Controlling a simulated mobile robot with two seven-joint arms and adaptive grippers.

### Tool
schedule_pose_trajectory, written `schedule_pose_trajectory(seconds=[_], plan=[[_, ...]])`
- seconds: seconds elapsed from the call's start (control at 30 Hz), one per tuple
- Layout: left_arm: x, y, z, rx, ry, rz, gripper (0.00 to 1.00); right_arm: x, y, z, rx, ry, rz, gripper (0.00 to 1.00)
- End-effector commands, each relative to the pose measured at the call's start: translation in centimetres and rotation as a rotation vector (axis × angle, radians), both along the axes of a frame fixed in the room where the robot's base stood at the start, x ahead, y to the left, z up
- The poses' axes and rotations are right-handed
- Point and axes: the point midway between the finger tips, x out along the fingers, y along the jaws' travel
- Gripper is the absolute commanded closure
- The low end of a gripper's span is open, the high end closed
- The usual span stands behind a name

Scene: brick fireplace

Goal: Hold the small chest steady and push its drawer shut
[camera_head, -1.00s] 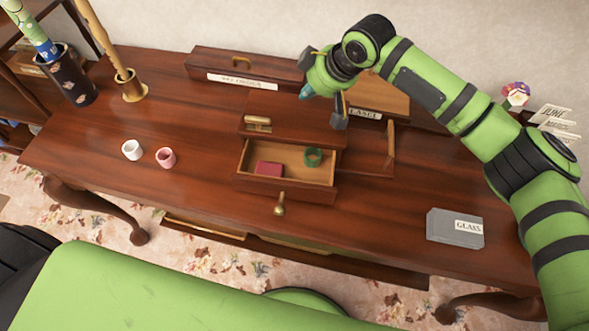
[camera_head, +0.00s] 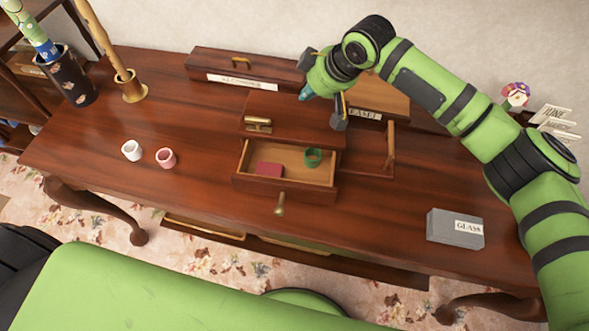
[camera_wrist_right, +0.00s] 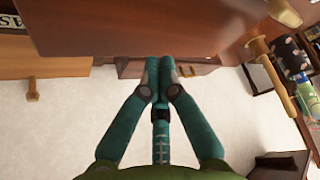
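The small chest (camera_head: 300,128) is dark brown wood with a brass handle on its upper part and stands on the desk. Its drawer (camera_head: 318,187) is pulled out toward me, with a brass knob (camera_head: 280,205) on its front. Inside lie a dark red block (camera_head: 268,169) and a green ring (camera_head: 313,157). My right gripper (camera_head: 304,94) is above the chest's back edge, apart from the drawer. In the right wrist view its fingers (camera_wrist_right: 161,70) are together with nothing seen between them. Whether they touch the chest is unclear. My left gripper is out of view.
A white cup (camera_head: 132,150) and a pink cup (camera_head: 165,157) stand left of the chest. A long labelled box (camera_head: 225,67) is behind it. A light wooden box (camera_head: 392,102) and an upright wooden piece are at its right. A grey GLASS box (camera_head: 440,228) lies right. The front middle is clear.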

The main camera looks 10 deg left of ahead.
Motion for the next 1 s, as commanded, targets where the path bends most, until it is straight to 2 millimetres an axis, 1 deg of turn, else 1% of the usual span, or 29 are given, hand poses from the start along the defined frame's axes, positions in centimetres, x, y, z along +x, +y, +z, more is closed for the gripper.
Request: schedule_pose_trajectory(seconds=[1.0], plan=[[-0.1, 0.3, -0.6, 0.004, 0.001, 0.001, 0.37, 0.0, 0.0, -2.1, 0.0, 0.001, 0.001, 1.0]])
